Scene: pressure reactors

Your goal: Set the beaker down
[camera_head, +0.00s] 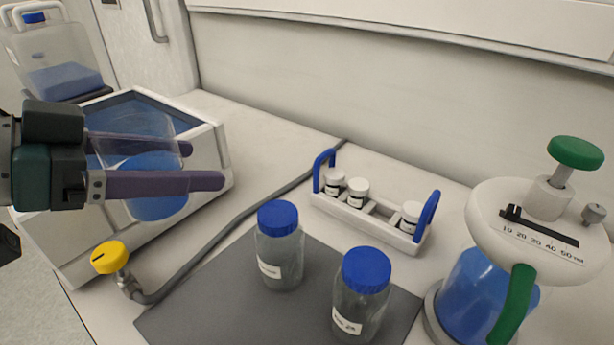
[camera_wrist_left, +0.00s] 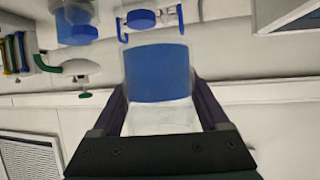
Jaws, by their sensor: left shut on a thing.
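The clear beaker with blue liquid (camera_head: 158,206) is at the left of the head view. My left gripper (camera_head: 203,165) is shut on it, with one purple finger on each side of its wall. The beaker stands about upright in front of a white open-topped bath with blue contents (camera_head: 205,150); I cannot tell from this view how high it is held or whether it touches anything. In the left wrist view the beaker (camera_wrist_left: 157,75) sits between both fingers. My right gripper is not in view.
A dark mat (camera_head: 215,300) carries two blue-capped bottles (camera_head: 280,250) (camera_head: 362,295). Behind it stands a vial rack (camera_head: 385,222). A green-knobbed dispenser (camera_head: 535,230) is at the right. A yellow-knobbed valve (camera_head: 110,257) with a grey hose lies by the bath.

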